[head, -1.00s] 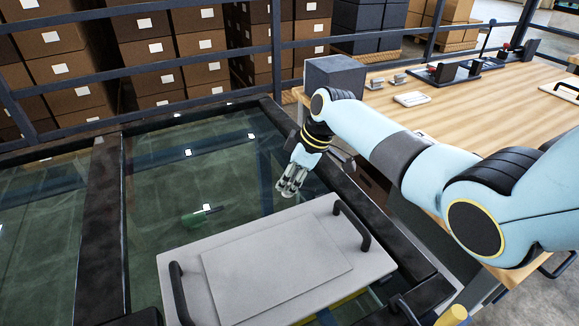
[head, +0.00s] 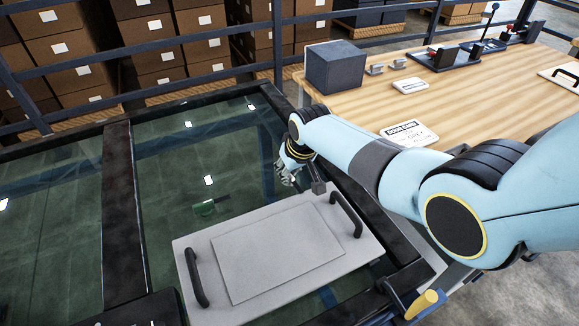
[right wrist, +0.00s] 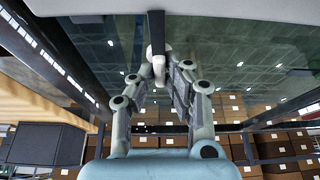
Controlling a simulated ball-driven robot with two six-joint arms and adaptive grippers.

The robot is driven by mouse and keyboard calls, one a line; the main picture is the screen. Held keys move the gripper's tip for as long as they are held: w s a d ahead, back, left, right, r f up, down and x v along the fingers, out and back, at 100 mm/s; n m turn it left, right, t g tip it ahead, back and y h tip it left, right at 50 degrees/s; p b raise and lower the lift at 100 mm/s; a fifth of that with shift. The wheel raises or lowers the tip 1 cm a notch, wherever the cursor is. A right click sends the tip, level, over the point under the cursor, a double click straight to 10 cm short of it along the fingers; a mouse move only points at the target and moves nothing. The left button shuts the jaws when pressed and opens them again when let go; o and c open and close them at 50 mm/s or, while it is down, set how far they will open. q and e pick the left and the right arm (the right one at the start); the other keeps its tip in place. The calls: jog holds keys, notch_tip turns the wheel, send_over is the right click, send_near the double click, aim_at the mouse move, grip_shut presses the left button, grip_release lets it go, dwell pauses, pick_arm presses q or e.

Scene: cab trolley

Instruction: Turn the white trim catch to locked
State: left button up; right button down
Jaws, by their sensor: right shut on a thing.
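My right gripper (head: 287,180) is at the far edge of the light grey panel (head: 215,243), low over the glass. In the right wrist view the right gripper (right wrist: 159,72) has its fingers closed together on a small white piece (right wrist: 157,63), which looks like the white trim catch. A narrow dark bar (right wrist: 156,28) runs from the panel edge down to that piece. In the head view the fingers hide the catch, so its turn cannot be read there. My left gripper is not in view.
The panel has two black handles, a left one (head: 196,278) and a right one (head: 346,213). Dark frame beams (head: 122,215) border the glass. A wooden bench (head: 455,100) with a dark box (head: 336,66) and a white card (head: 409,134) stands at the right. Rails and stacked cartons stand behind.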

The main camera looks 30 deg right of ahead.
jog(key=shift+w+m, duration=0.1)
jog(key=shift+m, duration=0.4)
jog(key=c, duration=1.4)
grip_release()
jog(key=shift+o, duration=0.2)
jog(key=shift+r, duration=0.15)
jog(key=v, duration=1.1)
jog(key=shift+s+a+r, duration=0.15)
jog(key=shift+s+r, duration=0.15)
jog(key=shift+s, duration=0.05)
